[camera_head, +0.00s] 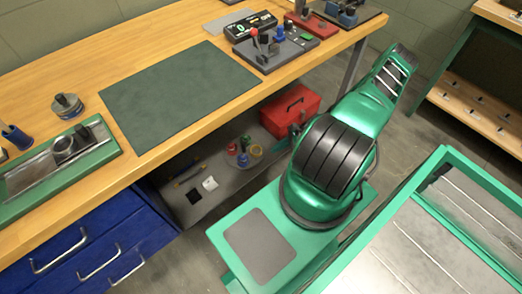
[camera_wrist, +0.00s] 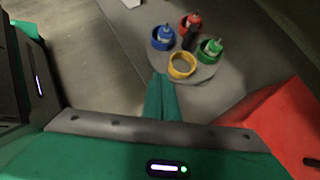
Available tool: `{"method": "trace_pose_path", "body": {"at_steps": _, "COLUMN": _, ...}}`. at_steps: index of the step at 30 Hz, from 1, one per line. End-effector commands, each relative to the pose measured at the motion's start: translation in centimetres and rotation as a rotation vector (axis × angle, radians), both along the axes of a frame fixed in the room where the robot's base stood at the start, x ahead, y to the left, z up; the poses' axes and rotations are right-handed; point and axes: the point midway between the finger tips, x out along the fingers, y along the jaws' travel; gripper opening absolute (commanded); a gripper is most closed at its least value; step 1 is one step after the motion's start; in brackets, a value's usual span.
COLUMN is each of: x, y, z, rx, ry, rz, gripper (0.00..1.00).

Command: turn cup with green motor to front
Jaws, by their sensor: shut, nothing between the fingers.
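The green cup (camera_wrist: 210,51) with a green motor in it stands at the right of a grey round turntable (camera_wrist: 207,73) in the wrist view. A blue cup (camera_wrist: 162,38) stands at the left, a red cup (camera_wrist: 190,24) at the back, and a yellow cup (camera_wrist: 182,66) at the near side. The yellow cup looks empty. In the head view the cups are small on the lower shelf, the green cup (camera_head: 245,139) at the back. My gripper (camera_wrist: 161,78) is shut and empty, its tips just short of the yellow cup in the wrist view. Contact cannot be told.
A red toolbox (camera_wrist: 275,125) lies close on the right of my gripper; it also shows in the head view (camera_head: 291,110). The workbench top (camera_head: 70,65) overhangs the shelf (camera_head: 215,178). Blue drawers (camera_head: 95,255) stand left of the shelf.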

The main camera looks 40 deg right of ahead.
Motion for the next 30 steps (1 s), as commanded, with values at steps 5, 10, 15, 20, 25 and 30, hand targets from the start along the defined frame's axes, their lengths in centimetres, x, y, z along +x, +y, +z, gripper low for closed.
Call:
{"method": "trace_pose_path", "body": {"at_steps": 5, "x": 0.6, "y": 0.8, "z": -1.7, "rx": 0.001, "ry": 0.001, "rz": -0.01, "gripper": 0.0}}
{"method": "trace_pose_path", "body": {"at_steps": 10, "x": 1.8, "y": 2.3, "z": -3.9, "rx": 0.002, "ry": 0.001, "rz": -0.015, "gripper": 0.0}}
{"method": "trace_pose_path", "body": {"at_steps": 15, "x": 3.0, "y": 3.9, "z": -6.2, "rx": 0.001, "ry": 0.001, "rz": -0.017, "gripper": 0.0}}
{"method": "trace_pose_path", "body": {"at_steps": 20, "x": 4.4, "y": 5.7, "z": -6.8, "rx": 0.0, "ry": -0.001, "rz": -0.018, "gripper": 0.0}}
{"method": "trace_pose_path", "body": {"at_steps": 25, "x": 5.4, "y": 7.0, "z": -6.8, "rx": -0.001, "ry": 0.0, "rz": -0.018, "gripper": 0.0}}
{"method": "trace_pose_path", "body": {"at_steps": 30, "x": 5.7, "y": 7.5, "z": -6.8, "rx": -0.001, "ry": 0.001, "rz": -0.018, "gripper": 0.0}}
